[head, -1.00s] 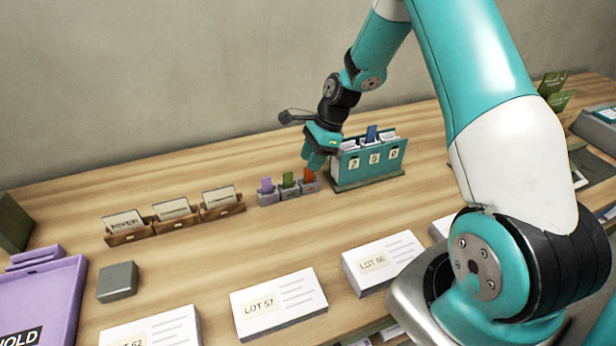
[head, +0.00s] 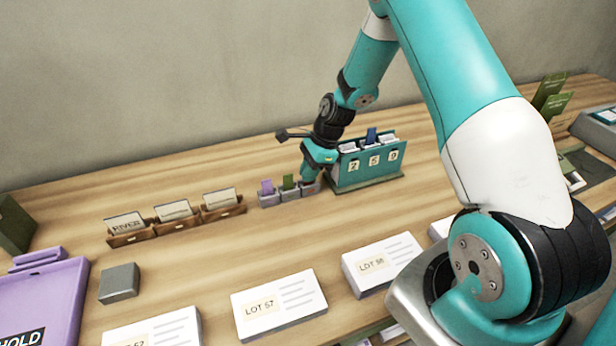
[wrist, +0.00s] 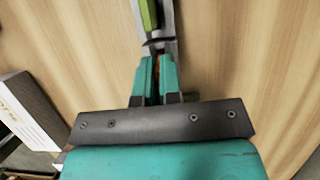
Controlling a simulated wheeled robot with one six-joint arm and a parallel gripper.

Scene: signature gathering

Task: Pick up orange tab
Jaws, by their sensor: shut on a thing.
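The orange tab (wrist: 156,62) shows only as a thin sliver between the fingers in the wrist view. In the head view my fingers cover it. My gripper (head: 308,180) is shut on it, low over the rightmost slot of the small grey holder (head: 290,195). The tab appears to be still at the holder. In the wrist view the gripper (wrist: 155,62) has its two teal fingers close together. The green tab (head: 288,182) and the purple tab (head: 267,187) stand upright in the other slots, to the left.
A teal file box (head: 362,177) with numbered labels stands close on the right of my gripper. Wooden card holders (head: 175,222) stand to the left. White lot cards (head: 280,305), a grey block (head: 119,283) and a purple box (head: 45,300) lie nearer. Wood between is clear.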

